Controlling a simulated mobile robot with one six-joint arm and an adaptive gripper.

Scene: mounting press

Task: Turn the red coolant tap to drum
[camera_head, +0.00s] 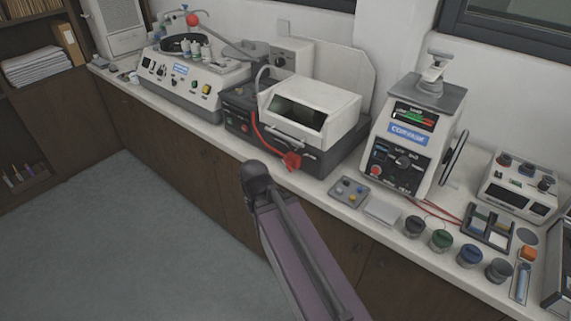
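A red fitting (291,161) sits at the front of the cutting machine (315,103), at the lower end of a curved red line. It looks like the coolant tap, but its markings and the way it points are too small to read. A red ball (192,19) also tops a part on the polishing machine (190,82) to the left. My arm reaches up from the bottom of the view, and its dark joint is in front of the bench, left of and below the red fitting. My gripper is not visible in this view.
The mounting press (404,135) stands right of the cutting machine. A small button box (349,191), a white block (383,212) and several cups, including a green one (441,241), line the bench's front edge. Floor (130,240) is clear at the left.

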